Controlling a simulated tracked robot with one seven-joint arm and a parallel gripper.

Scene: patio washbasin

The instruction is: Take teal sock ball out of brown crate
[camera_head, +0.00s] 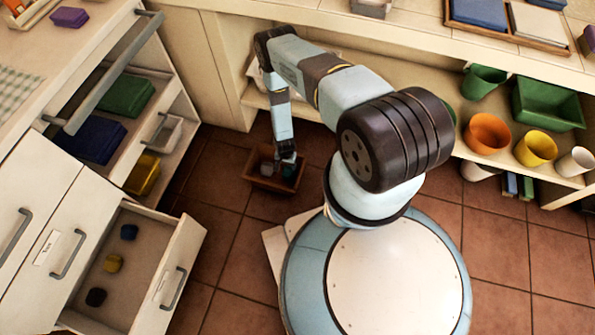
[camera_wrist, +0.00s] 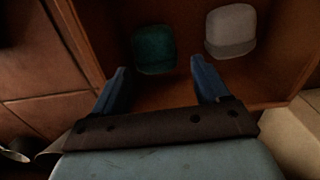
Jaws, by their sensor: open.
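The brown crate (camera_head: 262,183) stands on the tiled floor in the head view; its wooden inside (camera_wrist: 170,98) fills much of the wrist view. The teal sock ball (camera_wrist: 154,50) lies in the crate, just beyond my fingertips and roughly between their lines. A light grey sock ball (camera_wrist: 230,30) lies in the crate to its right, beyond the right finger. My gripper (camera_wrist: 157,76) is open and empty, pointing down into the crate. In the head view my gripper (camera_head: 285,162) covers part of the crate, and the sock balls are hard to make out there.
An open drawer (camera_head: 184,262) at the left holds several small sock balls. Shelves with green, orange, yellow and white pots (camera_head: 487,133) stand at the right. The counter front (camera_head: 225,60) rises behind the crate. Floor tiles left of the crate are clear.

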